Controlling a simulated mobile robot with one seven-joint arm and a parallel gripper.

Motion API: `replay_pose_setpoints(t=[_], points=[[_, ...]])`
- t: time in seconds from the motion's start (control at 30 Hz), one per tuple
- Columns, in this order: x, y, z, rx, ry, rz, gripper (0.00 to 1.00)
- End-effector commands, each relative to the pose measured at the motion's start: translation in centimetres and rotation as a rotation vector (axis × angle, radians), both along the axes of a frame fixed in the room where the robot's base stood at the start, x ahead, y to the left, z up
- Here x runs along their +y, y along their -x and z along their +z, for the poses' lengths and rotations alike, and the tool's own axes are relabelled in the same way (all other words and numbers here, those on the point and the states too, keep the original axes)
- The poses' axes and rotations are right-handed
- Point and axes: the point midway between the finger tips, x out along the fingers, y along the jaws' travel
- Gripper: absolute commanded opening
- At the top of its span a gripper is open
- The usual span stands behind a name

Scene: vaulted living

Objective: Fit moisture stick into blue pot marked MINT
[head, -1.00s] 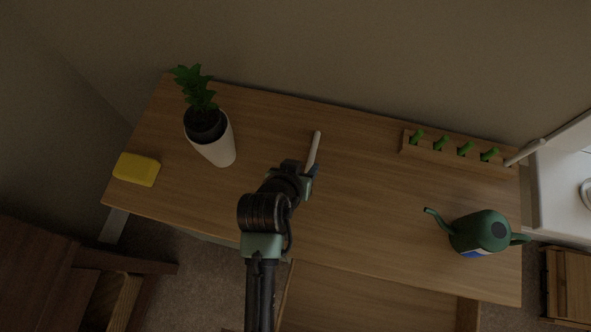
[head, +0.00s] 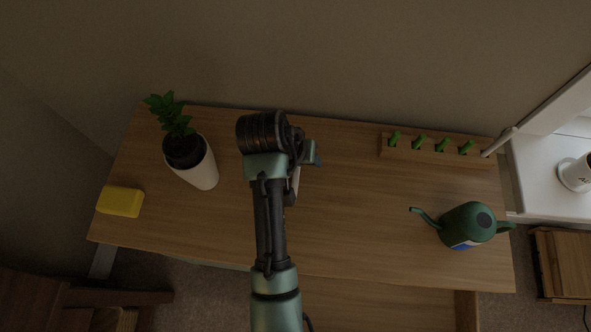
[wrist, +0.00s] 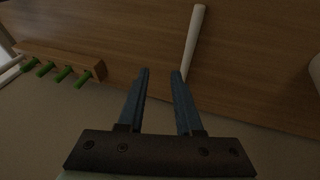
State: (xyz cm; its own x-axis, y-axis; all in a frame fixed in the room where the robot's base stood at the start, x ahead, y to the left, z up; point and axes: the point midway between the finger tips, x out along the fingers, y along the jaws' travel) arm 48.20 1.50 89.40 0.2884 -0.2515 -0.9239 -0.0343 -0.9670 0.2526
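A pale stick, seemingly the moisture stick, lies on the wooden table. In the wrist view the stick (wrist: 193,45) lies just beyond my right-hand fingertip. In the head view the stick (head: 296,180) is mostly hidden by my arm. My gripper (wrist: 160,73) is open with nothing between its blue fingers; in the head view the gripper (head: 317,158) is over the back middle of the table. No blue pot marked MINT shows. A white pot (head: 203,172) with a leafy plant stands at the table's left.
A green watering can (head: 467,224) stands at the right. A wooden rack (head: 431,152) with several green pegs is at the back right. A yellow block (head: 120,201) lies at the left edge. A white pot with dark lettering (head: 577,173) stands on the white sill (head: 540,178). The front middle table is clear.

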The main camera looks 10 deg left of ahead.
Motion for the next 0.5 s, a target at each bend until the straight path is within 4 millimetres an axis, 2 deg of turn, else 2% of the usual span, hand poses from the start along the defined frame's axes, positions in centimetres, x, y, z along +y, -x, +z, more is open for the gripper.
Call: replay_pose_setpoints(t=[0.03, 0.1, 0.3, 0.4, 0.5], points=[[0.6, -1.1, 0.9, 0.043, -0.016, -0.009, 0.34], [1.3, -1.7, 1.8, 0.114, -0.042, -0.022, 0.34], [3.6, -2.3, 4.1, 0.258, -0.114, -0.027, 0.34], [4.1, -2.3, 4.5, 0.290, -0.131, -0.024, 0.34], [4.1, -2.3, 3.7, 0.299, -0.134, -0.023, 0.34]])
